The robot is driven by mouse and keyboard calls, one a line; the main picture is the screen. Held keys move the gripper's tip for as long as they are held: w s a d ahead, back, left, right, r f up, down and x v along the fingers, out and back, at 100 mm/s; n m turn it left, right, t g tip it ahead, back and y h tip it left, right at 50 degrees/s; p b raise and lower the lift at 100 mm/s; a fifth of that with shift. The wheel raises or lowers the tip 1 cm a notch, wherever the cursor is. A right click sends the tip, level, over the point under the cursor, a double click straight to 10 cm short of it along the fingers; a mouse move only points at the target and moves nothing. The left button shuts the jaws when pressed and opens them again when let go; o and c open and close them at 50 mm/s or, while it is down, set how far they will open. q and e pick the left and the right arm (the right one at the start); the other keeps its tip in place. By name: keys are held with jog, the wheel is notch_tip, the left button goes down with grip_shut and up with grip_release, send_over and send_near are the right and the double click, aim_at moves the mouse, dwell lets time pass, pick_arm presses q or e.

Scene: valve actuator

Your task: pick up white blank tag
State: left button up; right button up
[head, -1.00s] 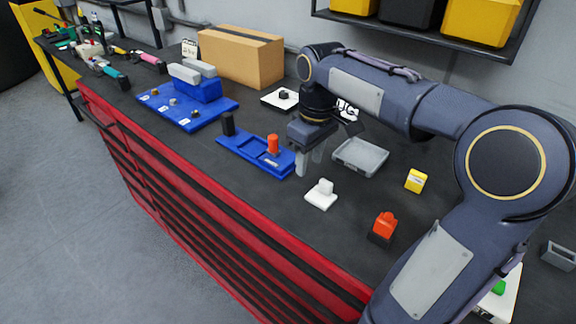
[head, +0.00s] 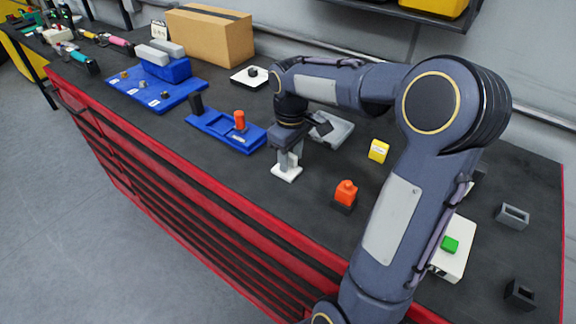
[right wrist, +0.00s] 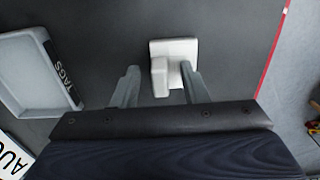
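The white blank tag (head: 286,173) stands on the dark bench top, a flat square base with a small upright block. It also shows in the right wrist view (right wrist: 174,48). My right gripper (head: 288,161) points down over the tag and partly hides it in the head view. In the right wrist view the right gripper (right wrist: 159,84) is open, with the tag's upright block between its two fingers. A gap shows at the left finger; the right finger lies closer to the block. My left gripper is not in view.
A grey tray (head: 346,131), labelled TAGS in the wrist view, lies just behind the gripper. A blue holder (head: 210,122) with black and orange pieces is to the left. An orange-and-black piece (head: 346,191) and a yellow block (head: 378,150) stand to the right.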

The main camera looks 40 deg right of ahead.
grip_shut()
jog(key=shift+r, duration=0.15)
